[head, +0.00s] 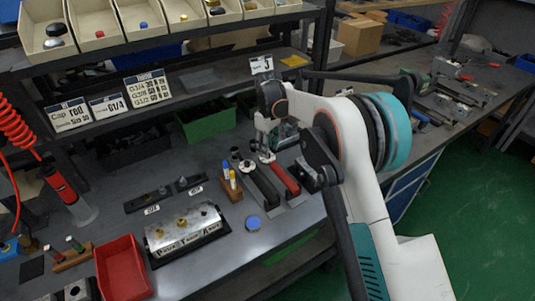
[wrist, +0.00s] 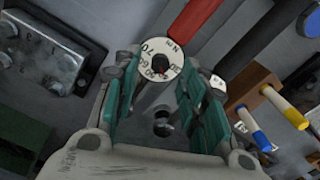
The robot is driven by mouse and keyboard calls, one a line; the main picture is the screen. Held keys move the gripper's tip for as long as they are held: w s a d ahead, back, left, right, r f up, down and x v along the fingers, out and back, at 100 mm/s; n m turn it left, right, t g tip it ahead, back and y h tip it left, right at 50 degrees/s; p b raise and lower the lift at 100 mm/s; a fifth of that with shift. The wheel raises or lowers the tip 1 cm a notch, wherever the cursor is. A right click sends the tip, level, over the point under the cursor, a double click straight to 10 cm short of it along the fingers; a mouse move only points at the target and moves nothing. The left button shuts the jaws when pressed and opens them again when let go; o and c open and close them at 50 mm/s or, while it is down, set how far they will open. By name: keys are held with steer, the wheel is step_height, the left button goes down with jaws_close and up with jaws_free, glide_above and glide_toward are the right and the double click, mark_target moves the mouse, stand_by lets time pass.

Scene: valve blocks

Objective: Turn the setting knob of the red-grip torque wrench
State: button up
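The red-grip torque wrench (head: 284,179) lies on the bench in the head view, with its red grip (wrist: 196,19) at the top of the wrist view. Its round white setting dial (wrist: 158,64), marked with numbers, faces my wrist camera. My gripper (wrist: 163,82) is open, its teal-padded fingers on the left and right of the dial. I cannot tell whether either pad touches the knob. In the head view my gripper (head: 266,141) is above the wrench's near-wall end, partly hidden by my arm.
A black-grip wrench (head: 262,186) lies just left of the red one. A wooden pen holder (head: 231,189) with blue and yellow pens stands beside it. A metal valve block (head: 184,231) and a red tray (head: 122,268) are farther left. A shelf of bins (head: 97,28) overhangs the back.

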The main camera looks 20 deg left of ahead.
steer(key=shift+f, duration=1.2)
jaws_close()
steer(key=shift+m, duration=0.3)
steer(key=m, duration=0.4)
steer(key=m+p, duration=0.1)
steer(key=m, duration=0.4)
steer(key=shift+m, duration=0.3)
